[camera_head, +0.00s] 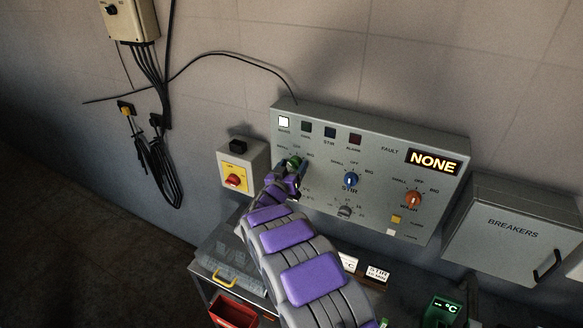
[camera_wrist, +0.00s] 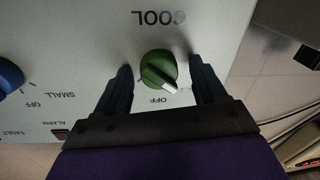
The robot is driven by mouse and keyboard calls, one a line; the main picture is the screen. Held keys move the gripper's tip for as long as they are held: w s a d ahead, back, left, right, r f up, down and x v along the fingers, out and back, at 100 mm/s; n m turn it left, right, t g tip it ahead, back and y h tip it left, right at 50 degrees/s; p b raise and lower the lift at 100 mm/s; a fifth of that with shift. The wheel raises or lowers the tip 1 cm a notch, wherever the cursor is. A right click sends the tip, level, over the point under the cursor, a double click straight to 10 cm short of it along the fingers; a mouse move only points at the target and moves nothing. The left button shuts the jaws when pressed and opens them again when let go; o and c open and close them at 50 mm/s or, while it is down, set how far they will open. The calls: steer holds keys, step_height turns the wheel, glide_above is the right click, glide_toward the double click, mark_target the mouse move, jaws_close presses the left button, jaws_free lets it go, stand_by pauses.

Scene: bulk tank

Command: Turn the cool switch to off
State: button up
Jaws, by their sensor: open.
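The cool switch is a green round knob (camera_wrist: 157,68) with a white pointer, on the grey control panel (camera_head: 385,145). In the wrist view, which shows the panel upside down, the pointer slants to the lower right, just right of the OFF label. The COOL label is above the knob. My gripper (camera_wrist: 160,66) is open, with one dark finger on each side of the knob and visible gaps between. In the head view my gripper (camera_head: 290,170) is at the knob and partly hides it.
A blue STIR knob (camera_head: 351,179) and an orange knob (camera_head: 412,200) are to the right on the panel. A display reads NONE (camera_head: 434,162). A box with a red switch (camera_head: 234,180) is to the left, and a breakers box (camera_head: 513,228) to the right.

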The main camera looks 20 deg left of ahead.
steer(key=shift+c, duration=0.3)
steer(key=c, duration=1)
steer(key=shift+m, duration=0.3)
steer(key=m+b, duration=0.1)
steer(key=m, duration=0.2)
steer(key=shift+m+b, duration=0.35)
steer(key=shift+m, duration=0.05)
steer(key=m+b, duration=0.3)
steer(key=m, duration=0.2)
steer(key=shift+m+t, duration=0.3)
steer(key=shift+h, duration=0.3)
steer(key=o, duration=1.1)
steer(key=shift+f, duration=0.1)
steer(key=shift+c, duration=0.2)
